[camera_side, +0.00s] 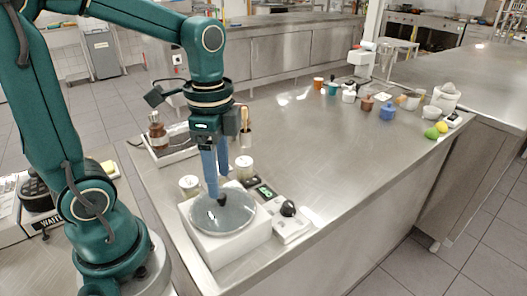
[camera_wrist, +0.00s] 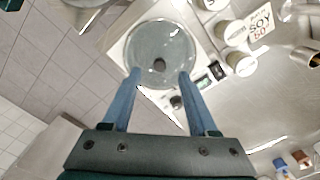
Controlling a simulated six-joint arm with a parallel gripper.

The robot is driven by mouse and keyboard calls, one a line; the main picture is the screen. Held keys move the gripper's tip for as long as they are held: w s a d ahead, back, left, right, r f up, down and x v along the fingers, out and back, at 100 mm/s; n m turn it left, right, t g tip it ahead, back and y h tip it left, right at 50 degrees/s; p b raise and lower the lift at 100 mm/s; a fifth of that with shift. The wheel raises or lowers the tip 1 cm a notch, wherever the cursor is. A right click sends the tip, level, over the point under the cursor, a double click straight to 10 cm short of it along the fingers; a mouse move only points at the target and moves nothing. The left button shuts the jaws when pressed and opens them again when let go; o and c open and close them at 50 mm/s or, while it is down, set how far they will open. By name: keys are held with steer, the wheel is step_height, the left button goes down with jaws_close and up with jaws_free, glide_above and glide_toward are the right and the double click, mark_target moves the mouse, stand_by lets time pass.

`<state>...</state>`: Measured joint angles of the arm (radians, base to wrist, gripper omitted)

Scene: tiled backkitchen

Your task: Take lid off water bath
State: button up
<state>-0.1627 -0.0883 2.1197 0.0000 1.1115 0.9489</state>
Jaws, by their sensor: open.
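The water bath (camera_side: 240,246) is a white box near the left end of the steel counter, with a green display and a dark knob beside it. A round, clear greyish lid (camera_side: 208,222) with a small dark knob lies on top of it. My gripper (camera_side: 218,192) points down over the lid. Its two blue fingers are apart on either side of the knob's line in the wrist view (camera_wrist: 159,76). Whether they touch the lid cannot be told.
White-lidded jars (camera_side: 244,166) stand close behind the bath. A brown bottle (camera_side: 157,130) stands on a tray behind left. Cups, a blue pot (camera_side: 388,111) and fruit (camera_side: 437,130) are at the far right. The counter's middle is clear.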

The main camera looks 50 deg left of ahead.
mark_target(222, 203)
steer(key=shift+f, duration=1.95)
jaws_close()
